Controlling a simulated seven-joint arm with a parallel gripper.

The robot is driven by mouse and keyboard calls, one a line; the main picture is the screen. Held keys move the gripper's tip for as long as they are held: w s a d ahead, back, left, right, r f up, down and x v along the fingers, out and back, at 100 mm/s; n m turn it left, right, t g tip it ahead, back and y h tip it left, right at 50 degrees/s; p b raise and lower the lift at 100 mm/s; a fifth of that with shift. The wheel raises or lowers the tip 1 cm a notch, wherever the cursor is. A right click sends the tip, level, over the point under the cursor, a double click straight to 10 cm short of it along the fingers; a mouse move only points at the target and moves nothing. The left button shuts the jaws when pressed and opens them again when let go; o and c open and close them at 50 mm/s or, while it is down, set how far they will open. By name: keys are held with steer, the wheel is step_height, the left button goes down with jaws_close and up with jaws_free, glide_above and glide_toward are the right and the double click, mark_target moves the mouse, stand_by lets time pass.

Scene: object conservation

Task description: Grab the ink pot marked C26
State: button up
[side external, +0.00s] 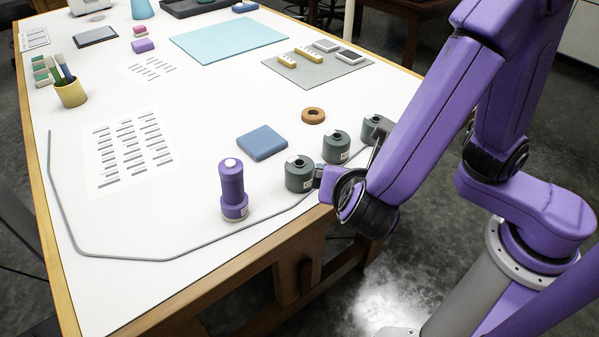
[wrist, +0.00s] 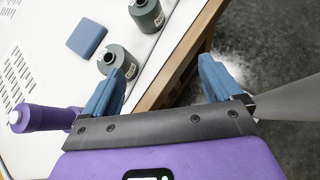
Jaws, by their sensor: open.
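The near pot (side external: 299,174) also shows in the wrist view (wrist: 119,59), close beyond the left finger. The middle pot (side external: 336,148) shows at the top of the wrist view (wrist: 147,15). The far pot (side external: 371,124) is partly hidden by my arm. Their pale labels are too small to read, so I cannot tell which is C26. My gripper (wrist: 164,72) is open and empty, its fingers wide apart over the table edge, to the right of the near pot.
A purple bottle (side external: 232,185) stands left of the pots. A blue square block (side external: 262,142) and a brown ring (side external: 313,115) lie behind them. A grey cord (side external: 120,258) runs along the table. A printed sheet (side external: 128,150) lies left; bare white table surrounds it.

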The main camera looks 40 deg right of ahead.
mark_target(298, 165)
steer(key=a+n+t, duration=0.4)
steer(key=a, duration=0.4)
steer(key=shift+y, duration=0.3)
steer(key=x, duration=1.7)
steer(key=shift+s+d+f, duration=0.15)
steer(key=shift+s+d, duration=0.1)
steer(key=shift+s, duration=0.05)
steer(key=c, duration=1.1)
